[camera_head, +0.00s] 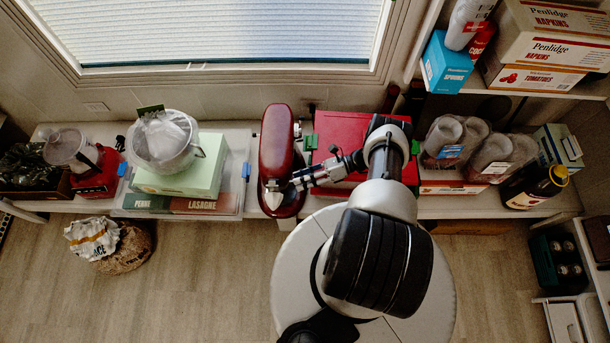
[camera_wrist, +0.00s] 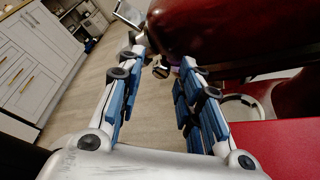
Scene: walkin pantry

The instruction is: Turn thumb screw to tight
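A dark red stand mixer (camera_head: 275,143) stands on the bench below the window. Its glossy head (camera_wrist: 225,25) fills the upper right of the wrist view. A small metal knob (camera_wrist: 161,69), which looks like the thumb screw, shows under the head's near end. My gripper (camera_head: 286,186) reaches in from the right to the mixer's front end. In the wrist view my gripper (camera_wrist: 164,58) is open, with its blue-padded fingers on either side of the knob's line of sight. No finger clearly touches the knob. The screw is too small to make out in the head view.
A red box (camera_head: 340,130) lies right of the mixer, under my arm. Left of it, a green box (camera_head: 205,172) carries a wrapped metal pot (camera_head: 166,145). Wrapped cups (camera_head: 443,137) and a dark bottle (camera_head: 530,188) stand farther right. The floor in front is mostly clear.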

